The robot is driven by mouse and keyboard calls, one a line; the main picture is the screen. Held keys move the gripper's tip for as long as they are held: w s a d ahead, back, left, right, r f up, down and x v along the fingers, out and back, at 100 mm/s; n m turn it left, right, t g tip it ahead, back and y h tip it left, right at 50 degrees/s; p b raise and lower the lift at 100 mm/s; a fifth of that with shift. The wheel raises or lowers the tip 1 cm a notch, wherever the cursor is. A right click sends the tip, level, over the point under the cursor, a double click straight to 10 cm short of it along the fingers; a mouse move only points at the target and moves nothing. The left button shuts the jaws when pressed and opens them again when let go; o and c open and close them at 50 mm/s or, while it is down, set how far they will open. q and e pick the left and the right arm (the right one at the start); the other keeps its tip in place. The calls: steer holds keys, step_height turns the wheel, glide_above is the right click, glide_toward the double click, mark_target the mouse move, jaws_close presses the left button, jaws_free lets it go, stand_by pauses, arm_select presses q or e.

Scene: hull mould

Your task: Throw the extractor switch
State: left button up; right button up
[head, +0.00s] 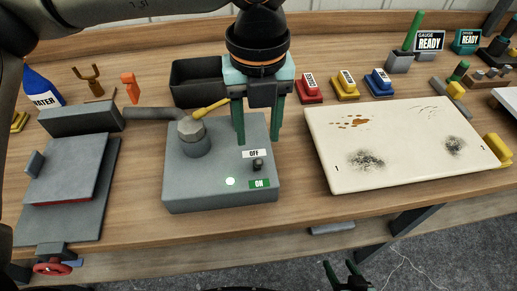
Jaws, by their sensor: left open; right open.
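The extractor switch is a small dark knob (258,164) on top of a grey box (190,190). A white OFF label (254,153) lies behind it and a green ON label (259,184) in front. The knob stands nearer the OFF label. A small light (230,181) beside the ON label looks bright. My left gripper (258,140) is open, with green fingers pointing down over the back of the box, just behind the OFF label. Nothing shows between its fingers. My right gripper (338,264) is open and empty, low at the bottom edge, in front of the bench.
A grey knob with a yellow handle (211,110) stands on the box's left side. A cream panel (395,150) with dark smudges lies to the right. A grey vise-like fixture (70,185) is at left. A dark bin (195,80) and coloured blocks stand behind.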

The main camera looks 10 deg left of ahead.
mark_target(258, 164)
arm_select(q)
step_height(258, 164, down, 7)
steer(key=shift+r, duration=0.2)
jaws_close()
stand_by(0.4)
